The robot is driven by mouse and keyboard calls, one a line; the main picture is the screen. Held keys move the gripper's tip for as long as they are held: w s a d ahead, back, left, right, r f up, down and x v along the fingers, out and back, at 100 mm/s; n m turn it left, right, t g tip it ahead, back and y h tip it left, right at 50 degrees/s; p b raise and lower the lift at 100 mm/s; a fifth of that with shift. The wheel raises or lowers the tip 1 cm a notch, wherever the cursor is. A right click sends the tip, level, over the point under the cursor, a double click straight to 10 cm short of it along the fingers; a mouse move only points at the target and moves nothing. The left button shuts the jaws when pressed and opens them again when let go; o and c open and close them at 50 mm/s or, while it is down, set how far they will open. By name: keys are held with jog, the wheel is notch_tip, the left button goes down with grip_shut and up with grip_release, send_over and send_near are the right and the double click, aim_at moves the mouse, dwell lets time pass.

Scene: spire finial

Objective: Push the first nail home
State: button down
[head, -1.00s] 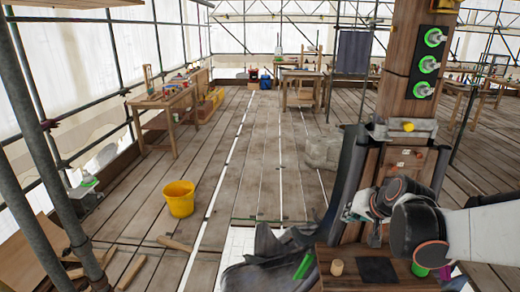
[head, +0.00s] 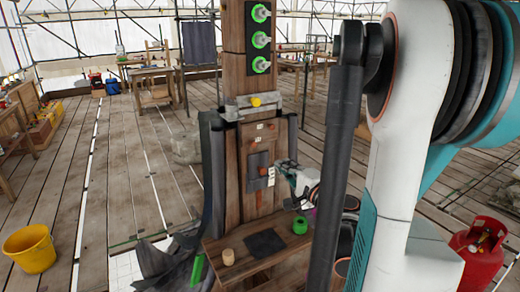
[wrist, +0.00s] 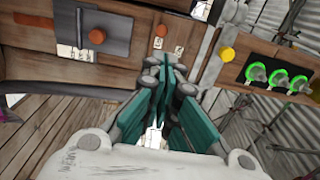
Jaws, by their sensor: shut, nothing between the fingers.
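A wooden post (head: 242,75) carries a panel with a dark slate-like plate (head: 253,161). One round orange-brown nail head (head: 263,171) is at this plate, and also shows in the wrist view (wrist: 97,36). A second orange-brown head (wrist: 161,30) sits on bare wood higher up the post. White labels lie beside both; I cannot read which is the first nail. How far either head stands out is unclear. My gripper (wrist: 164,68) is shut and empty, its teal fingers together near the post, closer to the second head. In the head view it is right of the plate, partly hidden.
A metal clamp with a yellow knob (head: 256,102) and green-ringed lamps (head: 261,39) are above the panel. A shelf (head: 225,246) below bears a wooden cylinder (head: 228,257), a dark pad (head: 265,244) and a green roll (head: 300,225). A red gas bottle (head: 478,255) stands right.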

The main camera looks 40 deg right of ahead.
aim_at(253, 145)
jog(key=shift+w, duration=0.15)
jog(key=b+x, duration=0.2)
jog(key=x, duration=1.1)
jog(key=shift+w, duration=0.4)
